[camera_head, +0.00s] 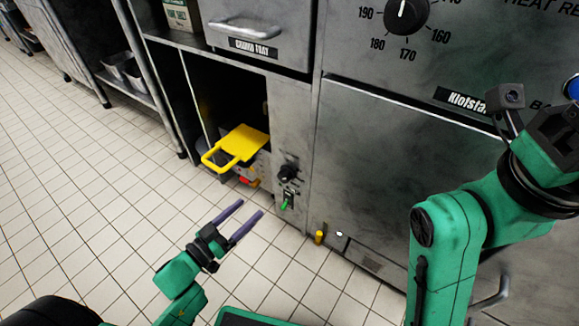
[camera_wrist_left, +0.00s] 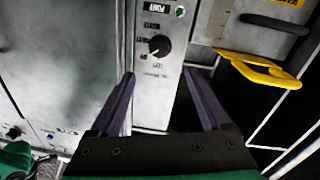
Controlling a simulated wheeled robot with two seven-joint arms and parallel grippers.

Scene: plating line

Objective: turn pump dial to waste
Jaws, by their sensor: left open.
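The pump dial (camera_head: 288,172) is a small black knob on a grey metal panel beside the open bay. In the left wrist view the dial (camera_wrist_left: 159,45) has a pale pointer mark and small labels around it, too blurred to read. My left gripper (camera_head: 251,208) has two purple fingers, open and empty, short of the panel. In the left wrist view the open fingers (camera_wrist_left: 158,73) are on either side of the line to the dial, apart from it. My right arm (camera_head: 480,205) is at the right; its fingers are out of frame.
A yellow handle (camera_head: 240,143) sticks out of the open bay, left of the dial. A large temperature dial (camera_head: 407,15) is higher on the cabinet. A drawer (camera_head: 255,30) is above the bay. A yellow cap (camera_head: 319,237) is low down. The tiled floor (camera_head: 90,190) is clear.

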